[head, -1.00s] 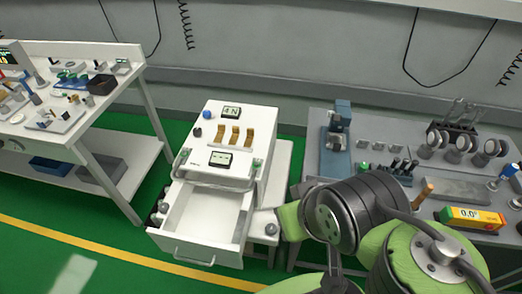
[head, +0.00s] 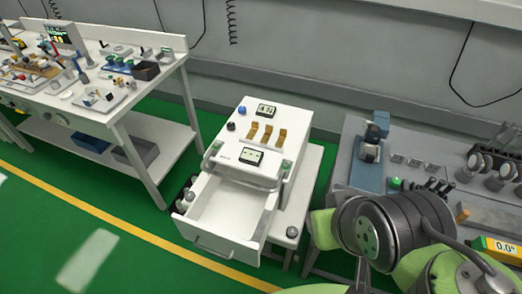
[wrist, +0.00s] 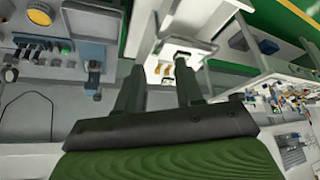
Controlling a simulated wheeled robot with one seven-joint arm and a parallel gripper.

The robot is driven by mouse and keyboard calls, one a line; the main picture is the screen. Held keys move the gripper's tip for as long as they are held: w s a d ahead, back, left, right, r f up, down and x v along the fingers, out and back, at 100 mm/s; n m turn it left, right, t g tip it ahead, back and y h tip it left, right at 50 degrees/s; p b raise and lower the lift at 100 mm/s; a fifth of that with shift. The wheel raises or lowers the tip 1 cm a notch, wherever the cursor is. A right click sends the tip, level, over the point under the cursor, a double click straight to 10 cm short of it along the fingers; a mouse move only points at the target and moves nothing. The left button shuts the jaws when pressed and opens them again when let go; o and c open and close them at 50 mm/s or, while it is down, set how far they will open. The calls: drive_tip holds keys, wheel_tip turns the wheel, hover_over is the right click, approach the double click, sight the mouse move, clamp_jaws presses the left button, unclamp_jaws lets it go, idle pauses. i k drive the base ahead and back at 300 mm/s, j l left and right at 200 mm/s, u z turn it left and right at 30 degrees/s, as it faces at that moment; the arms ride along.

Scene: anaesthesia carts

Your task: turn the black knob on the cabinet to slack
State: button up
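The white cabinet (head: 264,168) stands left of my arm in the head view, with its top drawer (head: 222,211) pulled open and empty. A small black knob (head: 231,126) sits on the cabinet's top at the left edge, just below a blue knob (head: 242,110). The cabinet also shows upside down in the wrist view (wrist: 157,70), beyond my fingers. My gripper (wrist: 155,72) is open in the wrist view, its two dark fingers apart with nothing between them. It does not touch the cabinet. In the head view the gripper itself is hidden; only my green and grey arm shows.
The cabinet top has several tan levers (head: 267,134) and two small displays (head: 266,110). A handle bar (head: 240,174) crosses its front. A white cluttered bench (head: 100,120) stands left, a grey bench (head: 420,150) right. Green floor lies free in front.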

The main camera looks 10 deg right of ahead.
sight(231, 126)
drive_tip(key=k+j+z, duration=0.15)
drive_tip(key=j, duration=1.6)
drive_tip(key=i+j, duration=0.25)
drive_tip(key=i+j+z, duration=0.1)
drive_tip(key=i+j, duration=0.15)
drive_tip(key=j, duration=0.2)
drive_tip(key=i+j, duration=0.25)
drive_tip(key=j, duration=0.15)
drive_tip(key=i+j+z, duration=0.1)
drive_tip(key=j, duration=0.25)
drive_tip(key=i+j, duration=0.1)
drive_tip(key=i, duration=0.2)
drive_tip(key=i+j, duration=0.1)
drive_tip(key=i, duration=0.2)
drive_tip(key=z, duration=0.05)
